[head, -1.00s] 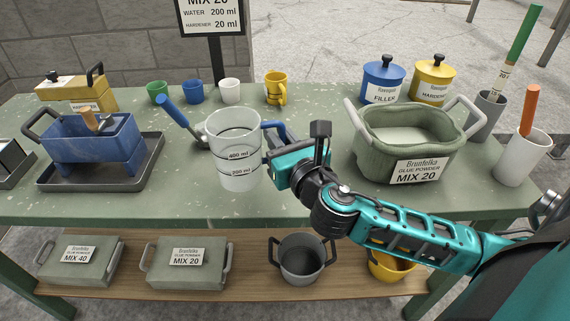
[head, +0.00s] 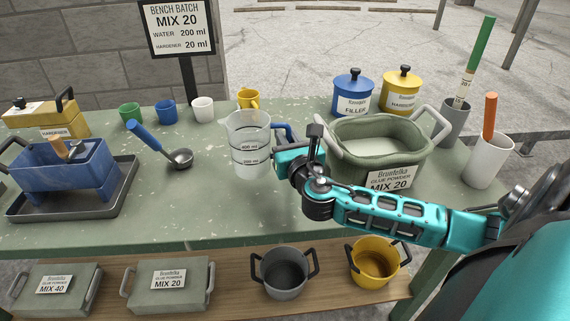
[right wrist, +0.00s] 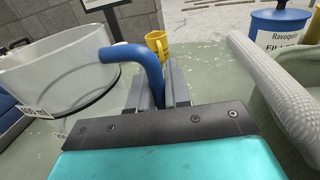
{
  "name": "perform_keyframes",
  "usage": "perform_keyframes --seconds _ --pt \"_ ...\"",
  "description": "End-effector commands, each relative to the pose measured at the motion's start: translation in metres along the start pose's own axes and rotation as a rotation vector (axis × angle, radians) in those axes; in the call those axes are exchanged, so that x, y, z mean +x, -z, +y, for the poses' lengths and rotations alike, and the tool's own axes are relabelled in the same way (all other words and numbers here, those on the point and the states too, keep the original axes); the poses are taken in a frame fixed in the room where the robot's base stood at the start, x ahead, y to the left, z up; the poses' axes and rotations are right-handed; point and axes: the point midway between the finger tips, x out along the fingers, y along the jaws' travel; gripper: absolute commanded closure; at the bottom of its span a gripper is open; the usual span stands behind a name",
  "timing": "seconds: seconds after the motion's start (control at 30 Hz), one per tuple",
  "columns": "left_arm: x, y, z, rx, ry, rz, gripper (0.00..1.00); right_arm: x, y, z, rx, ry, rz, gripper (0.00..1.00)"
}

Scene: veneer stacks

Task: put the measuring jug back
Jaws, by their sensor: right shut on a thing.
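The measuring jug (head: 249,140) is clear, with black level lines and a blue handle. It is upright over the middle of the bench, left of the green glue powder tub. My right gripper (head: 288,150) is shut on its blue handle, on the jug's right side. The right wrist view shows the handle (right wrist: 148,62) between the fingers and the clear jug wall (right wrist: 45,75) to the left. I cannot tell whether the jug's base touches the bench. My left gripper is out of view.
The green tub (head: 385,150) stands close to the right of my gripper. A ladle (head: 180,158) lies left of the jug, and a yellow mug (head: 248,98) stands behind it. The bench top (head: 200,205) is clear in front. A sign (head: 178,27) stands at the back.

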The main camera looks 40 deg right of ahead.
Motion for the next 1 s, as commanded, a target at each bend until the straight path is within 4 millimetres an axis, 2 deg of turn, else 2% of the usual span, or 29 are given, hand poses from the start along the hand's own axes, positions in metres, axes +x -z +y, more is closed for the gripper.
perform_keyframes --seconds 0.03,0.23,0.4,0.5,0.9,0.93,1.0 --pt "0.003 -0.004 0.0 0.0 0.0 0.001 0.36 0.0 0.011 0.0 0.0 0.0 0.001 1.0" --pt "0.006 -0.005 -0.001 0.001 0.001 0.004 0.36 0.0 0.027 0.0 0.0 0.001 0.0 1.0" --pt "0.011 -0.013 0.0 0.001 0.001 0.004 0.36 0.0 0.054 0.0 0.0 0.0 0.001 1.0" --pt "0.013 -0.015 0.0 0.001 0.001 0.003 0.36 0.0 0.063 0.0 0.0 -0.001 -0.001 1.0" --pt "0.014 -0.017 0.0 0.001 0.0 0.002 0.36 0.0 0.068 0.0 0.001 -0.001 -0.001 1.0" --pt "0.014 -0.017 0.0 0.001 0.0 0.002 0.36 0.0 0.068 0.0 0.0 -0.001 -0.001 0.82" --pt "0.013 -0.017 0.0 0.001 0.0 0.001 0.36 0.0 0.067 0.0 0.0 -0.001 -0.001 0.75"
